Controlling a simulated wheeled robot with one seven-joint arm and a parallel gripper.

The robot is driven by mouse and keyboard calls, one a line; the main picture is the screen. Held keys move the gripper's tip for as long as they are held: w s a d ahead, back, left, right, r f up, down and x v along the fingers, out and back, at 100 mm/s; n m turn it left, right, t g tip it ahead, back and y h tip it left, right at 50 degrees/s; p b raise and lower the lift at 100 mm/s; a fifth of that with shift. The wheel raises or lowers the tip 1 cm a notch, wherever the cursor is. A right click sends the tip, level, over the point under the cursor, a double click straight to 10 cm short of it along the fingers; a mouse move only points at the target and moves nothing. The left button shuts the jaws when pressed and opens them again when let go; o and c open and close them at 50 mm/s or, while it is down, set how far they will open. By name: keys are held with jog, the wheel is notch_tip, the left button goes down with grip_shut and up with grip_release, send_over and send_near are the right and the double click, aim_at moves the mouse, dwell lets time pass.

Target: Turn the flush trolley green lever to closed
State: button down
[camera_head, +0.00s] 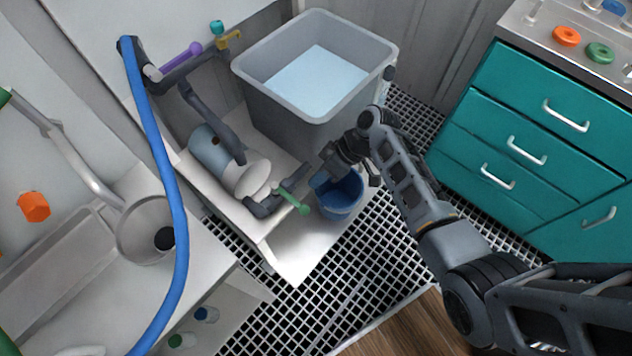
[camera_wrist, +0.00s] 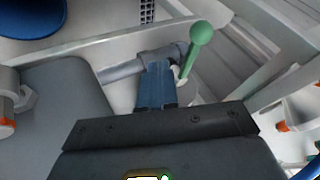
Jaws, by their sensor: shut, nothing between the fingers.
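The green lever (camera_head: 293,202) is on a short grey pipe low on the white trolley, beside a blue bucket. In the head view it points down and right, crosswise to the pipe (camera_head: 265,208). In the wrist view the green lever (camera_wrist: 199,36) rises to a round knob just right of my fingers.
The blue bucket (camera_head: 343,203) stands under my gripper. A grey tank of water (camera_head: 262,97) stands behind. Purple (camera_head: 181,55), yellow (camera_head: 229,41) and teal (camera_head: 216,27) handles are at the upper left. A blue hose (camera_head: 166,160) hangs left. Teal drawers (camera_head: 530,125) stand right.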

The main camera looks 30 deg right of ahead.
jog(key=v, duration=0.8)
jog(key=shift+s+d+r, duration=0.15)
jog(key=shift+s, duration=0.05)
jog(key=s+a+f+m+t+h, duration=0.25)
jog(key=s+f, duration=0.25)
jog(key=s, duration=0.4)
jog(key=s+r+m+t+h, duration=0.2)
jog(key=s+m+t+h, duration=0.15)
jog(key=s, duration=0.55)
jog(key=s+r+t, duration=0.3)
jog(key=s+r, duration=0.3)
jog(key=r, duration=0.7)
jog(key=s+a+r+t+h, duration=0.1)
jog(key=s+r+t, duration=0.2)
jog(key=s+r, duration=0.4)
notch_tip(320, 180, up, 7)
jog(key=shift+s+a+f+t, duration=0.15)
jog(key=shift+a+f+t, duration=0.1)
jog(key=shift+a+t, duration=0.15)
